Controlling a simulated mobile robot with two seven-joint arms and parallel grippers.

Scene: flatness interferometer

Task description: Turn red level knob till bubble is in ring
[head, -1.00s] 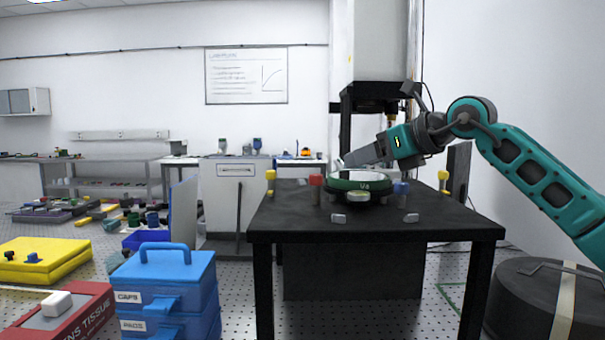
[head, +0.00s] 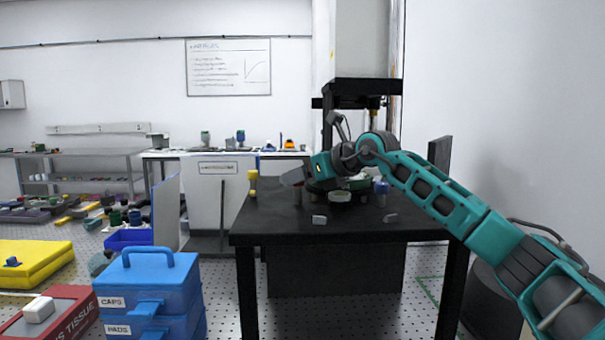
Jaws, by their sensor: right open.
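The red knob (head: 297,197) stands at the left front of the round green-rimmed stage on the black table (head: 290,225). Its top is hidden behind my right gripper (head: 288,179). That gripper reaches in from the right and is open, with its grey jaws over or just in front of the knob; I cannot tell whether they touch it. The small round pale bubble level (head: 340,197) sits at the front of the stage. Its bubble and ring are too small to make out. A blue knob (head: 382,188) stands at the stage's right. My left gripper is out of view.
A yellow post (head: 252,183) stands at the table's left edge. Two small pale blocks (head: 319,219) lie near the front. A dark column with a frame (head: 372,90) rises behind the stage. Blue boxes (head: 150,290) stand on the left.

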